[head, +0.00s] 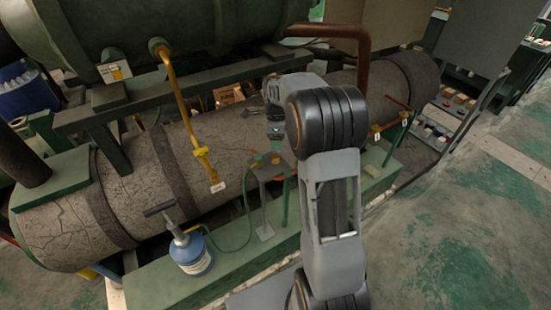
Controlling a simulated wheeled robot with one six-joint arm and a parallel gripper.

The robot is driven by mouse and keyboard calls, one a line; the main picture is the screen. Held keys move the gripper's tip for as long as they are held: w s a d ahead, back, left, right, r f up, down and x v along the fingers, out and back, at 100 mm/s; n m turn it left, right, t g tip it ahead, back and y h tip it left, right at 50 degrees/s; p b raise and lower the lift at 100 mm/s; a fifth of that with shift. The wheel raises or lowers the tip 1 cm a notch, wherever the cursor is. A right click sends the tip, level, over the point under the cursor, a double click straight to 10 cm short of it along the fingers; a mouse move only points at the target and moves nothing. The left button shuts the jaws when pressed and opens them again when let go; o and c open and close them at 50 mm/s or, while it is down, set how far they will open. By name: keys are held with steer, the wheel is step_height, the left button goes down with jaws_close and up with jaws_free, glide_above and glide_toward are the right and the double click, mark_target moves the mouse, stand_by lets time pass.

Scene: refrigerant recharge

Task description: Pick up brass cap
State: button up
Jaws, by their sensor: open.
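A small brass-coloured piece (276,160), which may be the brass cap, shows on top of a small grey stand (267,173) in the head view. It is too small to make out clearly. My gripper (275,143) points down just above the stand, close over this piece. Its jaws are open, and nothing is seen held between them. I cannot tell whether the fingertips touch the piece. My own arm fills the middle right and hides part of the area behind the stand.
A blue-and-white cylinder (190,254) with a T-handle stands front left on a green beam (160,285). A green hose (241,236) runs to the stand. A large cracked pipe (60,200) lies behind, with a yellow pipe (184,105) hanging before it. Open floor (480,240) lies right.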

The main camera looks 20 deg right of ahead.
mark_target(276, 156)
steer(key=shift+f+p, duration=0.55)
steer(key=shift+f, duration=3.4)
steer(key=shift+c, duration=0.2)
steer(key=c, duration=0.9)
steer(key=shift+r, duration=0.15)
steer(key=shift+c, duration=0.2)
